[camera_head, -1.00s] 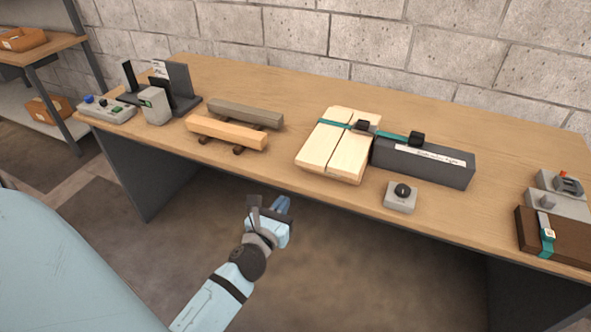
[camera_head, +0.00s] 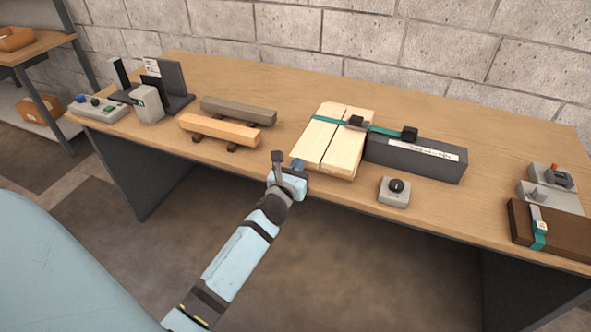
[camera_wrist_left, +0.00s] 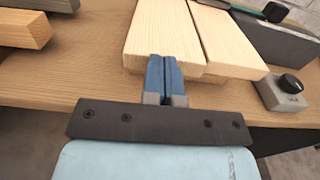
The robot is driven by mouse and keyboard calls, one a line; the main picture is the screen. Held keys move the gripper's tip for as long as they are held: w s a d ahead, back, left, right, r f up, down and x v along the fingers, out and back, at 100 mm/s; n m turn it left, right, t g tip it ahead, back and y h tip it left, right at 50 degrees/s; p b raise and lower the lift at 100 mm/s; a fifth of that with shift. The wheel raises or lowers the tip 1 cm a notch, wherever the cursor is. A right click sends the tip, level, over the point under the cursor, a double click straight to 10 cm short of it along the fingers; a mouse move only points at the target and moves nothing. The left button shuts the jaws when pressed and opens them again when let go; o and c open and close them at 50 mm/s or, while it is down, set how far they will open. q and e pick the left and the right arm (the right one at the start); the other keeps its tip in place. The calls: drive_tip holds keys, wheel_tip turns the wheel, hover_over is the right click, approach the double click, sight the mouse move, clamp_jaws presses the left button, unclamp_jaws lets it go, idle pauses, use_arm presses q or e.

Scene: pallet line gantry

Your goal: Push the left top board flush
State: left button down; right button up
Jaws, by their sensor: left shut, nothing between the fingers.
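Two pale top boards lie side by side on a small stack on the table, with a narrow gap between them. The left top board (camera_head: 316,138) also shows in the left wrist view (camera_wrist_left: 160,25). The right top board (camera_head: 346,146) lies beside it. My left gripper (camera_head: 297,165) is shut and empty at the near end of the left board. In the left wrist view its blue fingertips (camera_wrist_left: 164,60) overlap the board's near end; I cannot tell whether they touch. My right gripper is not in view.
A dark grey block (camera_head: 412,158) with a label stands right of the boards. A grey knob box (camera_head: 395,192) sits near the front edge. Two beams, orange (camera_head: 220,131) and grey (camera_head: 238,110), lie to the left.

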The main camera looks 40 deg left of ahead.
use_arm(q)
drive_tip(key=x, duration=0.2)
drive_tip(key=shift+w+a, duration=0.1)
drive_tip(key=shift+w, duration=0.45)
drive_tip(key=shift+s, duration=0.1)
